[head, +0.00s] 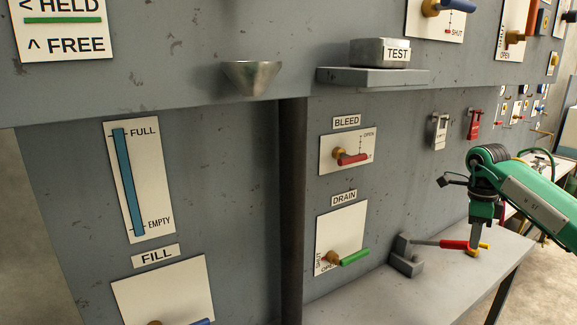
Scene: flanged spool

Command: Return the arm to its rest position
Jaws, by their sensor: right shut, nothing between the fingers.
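My right arm comes in from the right edge, green with a dark wrist. My right gripper (474,244) points down over the grey bench and is shut with nothing held. Its fingertips overlap in the picture with the red and yellow end of a thin grey rod (425,242). I cannot tell whether they touch it. The rod's other end meets a grey bracket (404,258) on the bench. My left gripper is not in view.
The grey bench (385,297) runs below the wall panel. A green drain lever (355,257), a red bleed lever (353,159) and a metal funnel (251,76) stick out from the panel. A ledge (372,77) carries a grey TEST block (372,51). The floor shows at the lower right.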

